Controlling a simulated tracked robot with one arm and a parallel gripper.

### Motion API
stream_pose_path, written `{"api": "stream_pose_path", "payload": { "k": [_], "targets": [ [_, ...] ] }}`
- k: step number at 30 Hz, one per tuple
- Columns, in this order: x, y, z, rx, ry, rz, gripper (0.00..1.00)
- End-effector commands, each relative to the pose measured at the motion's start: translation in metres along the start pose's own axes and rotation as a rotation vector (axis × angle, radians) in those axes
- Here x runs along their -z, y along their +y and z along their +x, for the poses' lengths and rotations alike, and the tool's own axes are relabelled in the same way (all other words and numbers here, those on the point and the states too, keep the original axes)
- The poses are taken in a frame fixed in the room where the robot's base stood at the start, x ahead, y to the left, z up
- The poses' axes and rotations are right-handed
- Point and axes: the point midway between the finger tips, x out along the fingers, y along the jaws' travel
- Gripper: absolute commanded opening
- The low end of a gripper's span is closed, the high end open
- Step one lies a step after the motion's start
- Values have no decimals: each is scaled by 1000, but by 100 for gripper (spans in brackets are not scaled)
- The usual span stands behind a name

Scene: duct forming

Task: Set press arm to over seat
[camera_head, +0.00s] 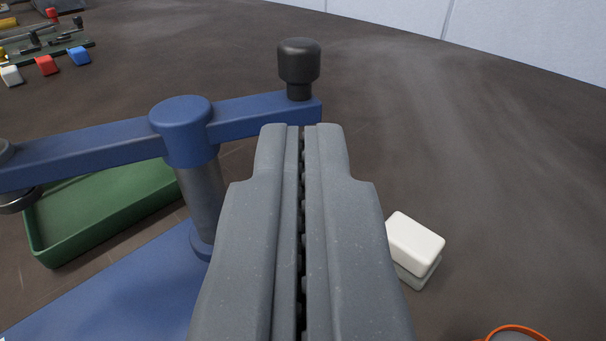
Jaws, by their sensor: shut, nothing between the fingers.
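The blue press arm (90,150) lies level across the left half of the view, on top of a grey post (202,200) that rises from a blue base plate (120,290). A black knob (299,62) stands upright on the arm's right end. The arm's left end carries a dark round press head (12,195), cut by the picture edge. My gripper (302,130) is shut and empty, with its tips just below the knob in the picture. I cannot tell whether it touches the arm. The seat cannot be made out here.
A green tray (55,245) lies behind the base plate at left. A white block (415,240) stands right of my gripper. An orange-rimmed item (515,330) is cut off at the bottom right. Small coloured blocks (47,65) sit at the far left. The upper right floor is clear.

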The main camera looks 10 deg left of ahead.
Motion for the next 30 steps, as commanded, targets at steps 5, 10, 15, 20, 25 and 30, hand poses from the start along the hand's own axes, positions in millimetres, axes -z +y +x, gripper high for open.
{"api": "stream_pose_path", "payload": {
  "k": [5, 10, 15, 20, 25, 30],
  "targets": [
    [-3, -1, 23, 0, -1, 0, 0],
    [-2, -1, 42, 1, -1, 0, 0],
    [-4, -1, 59, 0, -3, 1, 0],
    [-2, -1, 70, 0, -1, 0, 0],
    [-2, -1, 75, 1, -4, 2, 0],
    [-2, -1, 76, 1, -4, 2, 0]
  ]
}}
